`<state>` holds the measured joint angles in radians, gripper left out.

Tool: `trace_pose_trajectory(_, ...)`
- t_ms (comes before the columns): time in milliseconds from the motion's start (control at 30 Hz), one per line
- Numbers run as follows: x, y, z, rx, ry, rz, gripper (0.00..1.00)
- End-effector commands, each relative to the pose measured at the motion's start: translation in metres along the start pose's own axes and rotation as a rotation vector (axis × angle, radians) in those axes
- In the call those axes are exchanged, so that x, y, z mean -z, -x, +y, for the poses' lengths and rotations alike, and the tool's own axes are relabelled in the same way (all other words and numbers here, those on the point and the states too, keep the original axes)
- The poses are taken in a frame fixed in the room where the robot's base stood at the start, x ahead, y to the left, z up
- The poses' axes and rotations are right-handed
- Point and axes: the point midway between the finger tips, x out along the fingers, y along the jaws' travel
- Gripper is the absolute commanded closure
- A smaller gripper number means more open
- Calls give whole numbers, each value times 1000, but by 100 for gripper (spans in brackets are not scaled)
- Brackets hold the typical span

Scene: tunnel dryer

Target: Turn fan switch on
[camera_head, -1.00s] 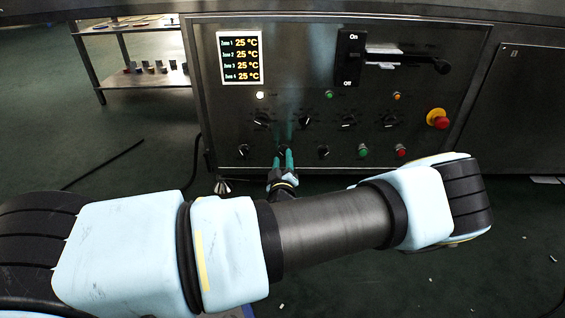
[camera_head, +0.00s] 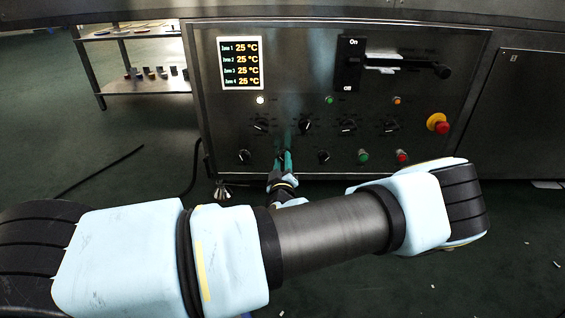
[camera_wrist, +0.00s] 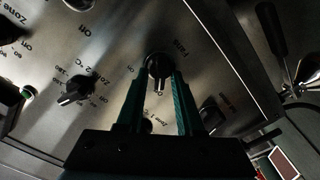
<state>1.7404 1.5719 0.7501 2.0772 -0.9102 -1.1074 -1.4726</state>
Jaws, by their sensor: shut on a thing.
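The fan switch (camera_wrist: 158,62) is a round black knob beside the label "Fans" in the wrist view. Its pale pointer mark faces down the picture, between my fingers. My gripper (camera_wrist: 159,78) has its two green fingers on either side of the knob, shut on it. In the head view my gripper (camera_head: 284,160) is at the second knob of the panel's lower row, and its fingers mostly hide that knob.
The steel panel (camera_head: 220,110) carries several other knobs, a temperature display (camera_head: 240,63), a large On/Off lever (camera_head: 400,62), a red emergency button (camera_head: 438,124), and green (camera_head: 363,157) and red (camera_head: 402,157) buttons. A steel table (camera_head: 150,85) stands behind left.

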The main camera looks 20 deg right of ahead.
Motion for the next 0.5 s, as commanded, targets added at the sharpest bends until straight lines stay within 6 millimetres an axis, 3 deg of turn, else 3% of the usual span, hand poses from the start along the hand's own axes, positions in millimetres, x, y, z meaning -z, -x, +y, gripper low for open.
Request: trace_pose_trajectory(500, 2, 0, 1, 3, -98, 0, 100)
